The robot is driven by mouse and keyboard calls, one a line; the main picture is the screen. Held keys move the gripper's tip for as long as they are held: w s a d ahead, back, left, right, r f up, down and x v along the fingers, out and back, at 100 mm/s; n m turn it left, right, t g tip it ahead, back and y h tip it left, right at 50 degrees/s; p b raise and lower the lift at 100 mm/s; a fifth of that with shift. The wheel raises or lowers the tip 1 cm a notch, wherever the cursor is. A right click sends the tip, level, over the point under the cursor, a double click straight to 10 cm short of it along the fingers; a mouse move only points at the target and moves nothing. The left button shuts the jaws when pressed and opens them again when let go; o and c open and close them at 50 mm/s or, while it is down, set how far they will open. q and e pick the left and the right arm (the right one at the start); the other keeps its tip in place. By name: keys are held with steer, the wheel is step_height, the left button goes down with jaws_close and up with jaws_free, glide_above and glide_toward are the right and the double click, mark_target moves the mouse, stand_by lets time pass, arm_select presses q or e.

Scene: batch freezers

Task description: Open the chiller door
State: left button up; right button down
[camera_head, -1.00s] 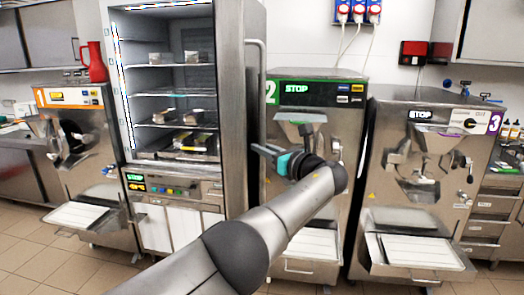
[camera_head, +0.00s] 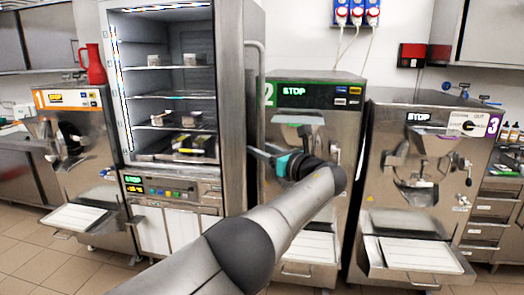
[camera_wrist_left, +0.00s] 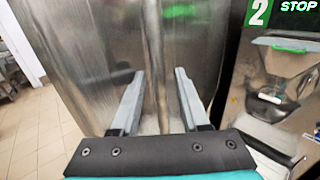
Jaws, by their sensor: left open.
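The chiller (camera_head: 232,110) is a tall steel cabinet left of centre in the head view. Its lit shelves show through the front; I cannot tell whether glass covers them. A vertical bar handle (camera_head: 263,85) runs along its right edge, its lower part hidden behind my gripper. My left gripper (camera_head: 257,156) is open beside this edge, fingers pointing left toward the steel. In the left wrist view my fingers (camera_wrist_left: 160,95) are apart, with a vertical steel strip (camera_wrist_left: 155,50) between them that may be the handle. Contact is unclear. My right gripper is out of view.
Machine 2 (camera_head: 310,93) stands close to the right of the chiller, behind my left arm. Machine 3 (camera_head: 385,150) is further right and machine 1 (camera_head: 95,150) is on the left. Tiled floor (camera_head: 90,268) is free at the lower left.

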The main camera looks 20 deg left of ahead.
arm_select(q)
steer(key=shift+d, duration=0.1)
steer(key=v, duration=1.5)
steer(key=shift+s, duration=0.15)
